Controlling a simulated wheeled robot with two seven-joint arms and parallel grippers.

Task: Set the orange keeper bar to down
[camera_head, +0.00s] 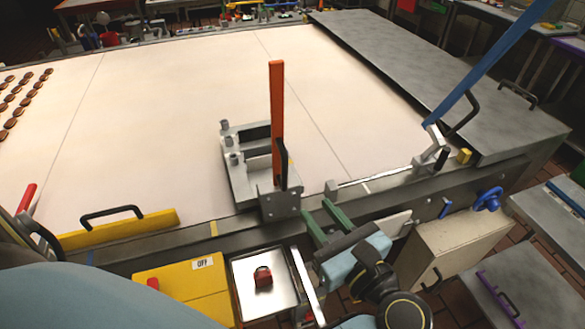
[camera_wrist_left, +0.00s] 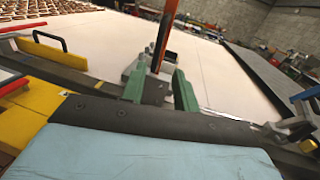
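The orange keeper bar (camera_head: 277,100) stands upright at the near edge of the cream-coloured table, rising from a grey bracket (camera_head: 278,203). A black handle (camera_head: 283,165) is fixed to its lower part. The bar also shows in the left wrist view (camera_wrist_left: 163,40), rising beyond the gap between the fingers. My left gripper (camera_head: 326,221) has two green fingers set apart with nothing between them. It is just to the right of the bracket and nearer to me, apart from the bar. The fingers also show in the left wrist view (camera_wrist_left: 159,88). My right gripper is not in view.
A grey plate with posts (camera_head: 240,180) sits behind the bar. A blue bar (camera_head: 485,65) slants up at the right. A yellow bar with a black handle (camera_head: 120,228) lies at the left. A red button (camera_head: 263,278) and a yellow box marked OFF (camera_head: 185,285) are in front.

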